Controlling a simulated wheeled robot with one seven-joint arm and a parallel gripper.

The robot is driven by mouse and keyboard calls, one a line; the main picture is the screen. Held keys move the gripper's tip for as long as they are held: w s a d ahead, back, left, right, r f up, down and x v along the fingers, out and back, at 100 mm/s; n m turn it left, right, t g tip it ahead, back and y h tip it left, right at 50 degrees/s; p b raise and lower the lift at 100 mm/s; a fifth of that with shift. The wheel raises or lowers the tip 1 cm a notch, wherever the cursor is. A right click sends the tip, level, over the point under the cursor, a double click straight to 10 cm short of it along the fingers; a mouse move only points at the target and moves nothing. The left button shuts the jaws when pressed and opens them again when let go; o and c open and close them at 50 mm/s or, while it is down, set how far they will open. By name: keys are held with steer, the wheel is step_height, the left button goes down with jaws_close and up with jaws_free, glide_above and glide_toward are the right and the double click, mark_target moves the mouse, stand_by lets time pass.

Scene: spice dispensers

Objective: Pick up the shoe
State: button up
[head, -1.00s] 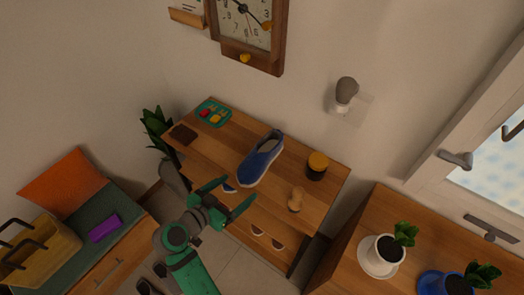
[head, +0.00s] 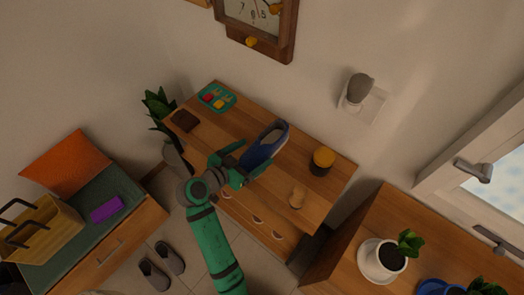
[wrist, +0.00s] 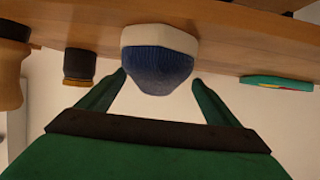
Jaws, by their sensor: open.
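The blue shoe (head: 268,142) with a white sole sits upright on the wooden shelf top (head: 233,120), its toe pointing at my arm. My gripper (head: 250,161) is open at the toe end. In the wrist view, which is upside down, the shoe (wrist: 158,62) shows toe-on between the two spread green fingers. There is a gap on each side near the fingertips. My gripper partly covers the toe in the head view.
A yellow-topped dark jar (head: 322,161) and a wooden figure (head: 298,197) stand right of the shoe. A teal tray (head: 217,97) and a brown wallet-like item (head: 185,121) lie to the left.

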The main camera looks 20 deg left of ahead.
mark_target(262, 150)
steer(key=shift+d+x, duration=0.1)
steer(key=shift+x, duration=1.1)
steer(key=shift+d+x, duration=0.15)
steer(key=shift+x, duration=1)
steer(key=shift+s+f, duration=0.1)
steer(key=c, duration=1.3)
